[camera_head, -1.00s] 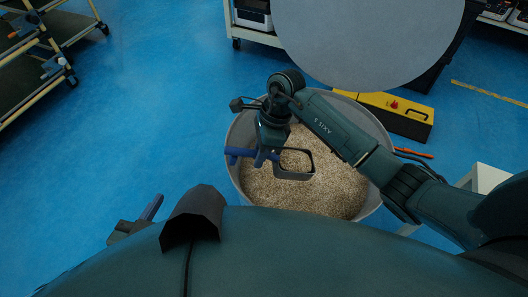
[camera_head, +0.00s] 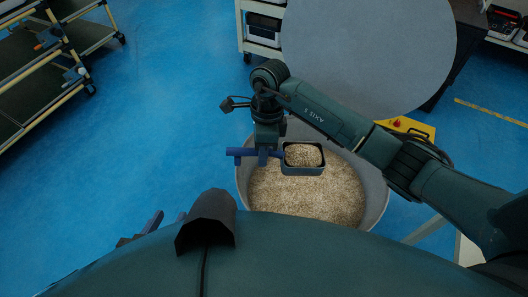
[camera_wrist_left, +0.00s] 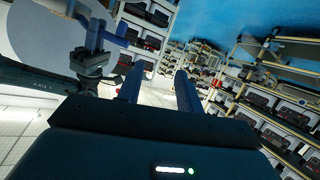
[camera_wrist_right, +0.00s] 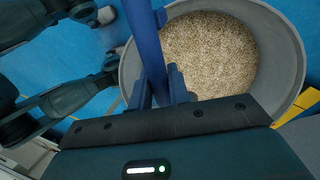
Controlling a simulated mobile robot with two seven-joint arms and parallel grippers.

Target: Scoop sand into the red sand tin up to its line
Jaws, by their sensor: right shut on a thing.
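My right gripper (camera_head: 268,154) is shut on the blue handle of a dark square scoop (camera_head: 302,171). The scoop is level, heaped with sand, and held over the round grey tub (camera_head: 376,195). The tub holds speckled tan sand (camera_head: 310,202). The blue handle (camera_wrist_right: 143,35) and the tub's sand (camera_wrist_right: 210,55) also show in the right wrist view, where the scoop's bowl is out of sight. My left gripper (camera_wrist_left: 157,88) is open and empty, away from the tub. The red sand tin is not visible in any view.
A large round grey surface (camera_head: 365,50) stands beyond the tub. A yellow case (camera_head: 408,125) lies behind my right arm. Shelving racks (camera_head: 40,60) stand at the far left, and a white cart (camera_head: 262,25) at the top. The blue floor left of the tub is clear.

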